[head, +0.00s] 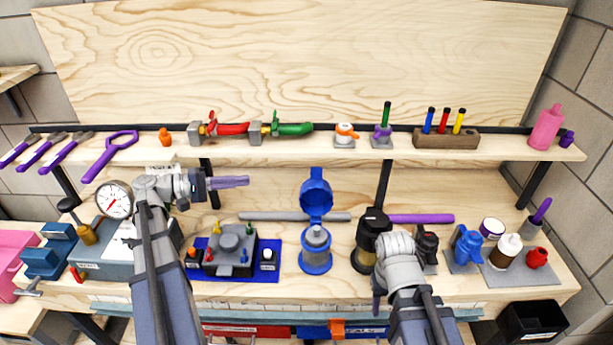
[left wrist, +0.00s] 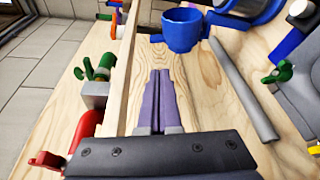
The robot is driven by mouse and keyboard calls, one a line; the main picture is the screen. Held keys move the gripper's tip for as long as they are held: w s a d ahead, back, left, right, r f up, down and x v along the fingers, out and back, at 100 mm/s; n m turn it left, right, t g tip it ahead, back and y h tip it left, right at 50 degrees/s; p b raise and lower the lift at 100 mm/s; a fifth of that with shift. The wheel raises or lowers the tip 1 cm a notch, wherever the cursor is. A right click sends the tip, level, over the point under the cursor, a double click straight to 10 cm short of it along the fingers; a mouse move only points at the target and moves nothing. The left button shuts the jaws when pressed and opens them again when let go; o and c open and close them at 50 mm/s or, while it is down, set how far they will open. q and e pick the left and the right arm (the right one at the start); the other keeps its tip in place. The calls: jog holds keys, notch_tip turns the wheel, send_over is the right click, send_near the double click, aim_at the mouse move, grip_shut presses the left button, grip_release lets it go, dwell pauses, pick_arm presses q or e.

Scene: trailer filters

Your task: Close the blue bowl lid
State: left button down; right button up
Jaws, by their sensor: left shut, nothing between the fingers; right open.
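The blue bowl lid (head: 316,196) stands tipped up and open behind the filter body (head: 316,240), which rests on a round blue base (head: 316,266). The lid's hollow side faces the head camera. The fingers also show in the left wrist view (left wrist: 160,75). My right gripper (head: 378,300) is open, low in front of a black-topped canister.
The black-topped canister (head: 372,226) stands right of the filter. A grey rod (head: 290,216) and a purple rod (head: 420,218) lie behind. A grey valve block (head: 230,245) sits on a blue mat to the left. A shelf (head: 350,153) with tools runs above the bench.

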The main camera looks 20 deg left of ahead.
pick_arm(q)
jog(key=a, duration=0.1)
jog(key=b, duration=0.2)
send_near(316, 189)
jog(key=shift+t, duration=0.3)
jog(key=w+d+r, duration=0.1)
jog(key=w, duration=0.1)
jog(key=w+d+r, duration=0.1)
jog(key=w+d, duration=0.1)
jog(key=w, duration=0.1)
jog(key=w+d+r, duration=0.1)
jog(key=w+d, duration=0.1)
jog(key=shift+w+d+r, duration=0.1)
jog(key=shift+w+r, duration=0.1)
jog(key=shift+r, duration=0.1)
jog(key=shift+s, duration=0.1)
